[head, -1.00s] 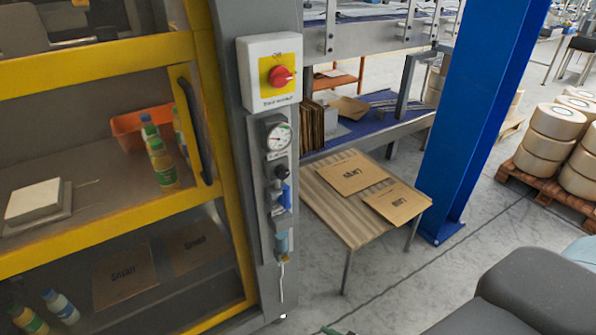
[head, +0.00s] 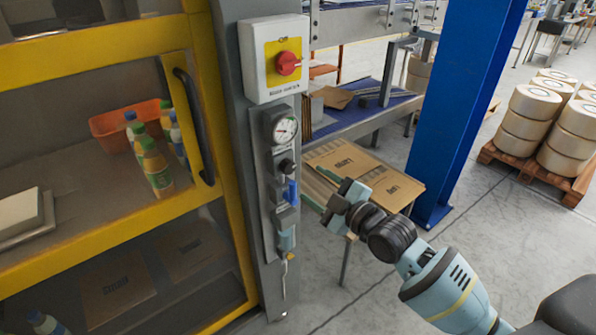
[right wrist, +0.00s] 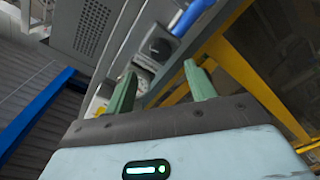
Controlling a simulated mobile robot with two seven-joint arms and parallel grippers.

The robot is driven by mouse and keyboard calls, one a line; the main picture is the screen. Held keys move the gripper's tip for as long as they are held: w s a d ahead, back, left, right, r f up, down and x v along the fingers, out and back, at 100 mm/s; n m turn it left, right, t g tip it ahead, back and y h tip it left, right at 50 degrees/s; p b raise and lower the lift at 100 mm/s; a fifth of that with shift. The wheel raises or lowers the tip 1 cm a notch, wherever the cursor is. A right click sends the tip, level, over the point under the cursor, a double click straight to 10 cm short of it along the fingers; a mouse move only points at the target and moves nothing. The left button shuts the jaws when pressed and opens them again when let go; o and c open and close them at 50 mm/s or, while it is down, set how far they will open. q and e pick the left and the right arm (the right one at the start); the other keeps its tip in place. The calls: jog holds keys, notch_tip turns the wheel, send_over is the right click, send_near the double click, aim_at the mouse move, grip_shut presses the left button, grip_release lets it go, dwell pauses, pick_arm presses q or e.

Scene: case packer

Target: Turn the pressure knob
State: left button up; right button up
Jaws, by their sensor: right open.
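The black pressure knob (head: 286,166) sits below the round gauge (head: 284,130) on the grey panel of the machine post. A dark round knob (right wrist: 157,45) with a blue part beside it shows beyond the fingertips in the right wrist view. My right gripper (head: 327,194) is open and empty, to the right of the panel and a little lower than the knob, apart from it. Its two green fingers also show in the right wrist view (right wrist: 162,82). My left gripper is not in view.
A red rotary switch (head: 288,64) on a white box is above the gauge. A blue valve (head: 291,192) and a small filter bowl (head: 287,239) are below the knob. A yellow-framed door (head: 95,70) is left. A table with cardboard (head: 385,185) stands behind my gripper.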

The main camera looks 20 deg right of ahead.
aim_at(291, 169)
jog(key=shift+x, duration=3.9)
jog(key=shift+c, duration=0.2)
jog(key=c, duration=0.9)
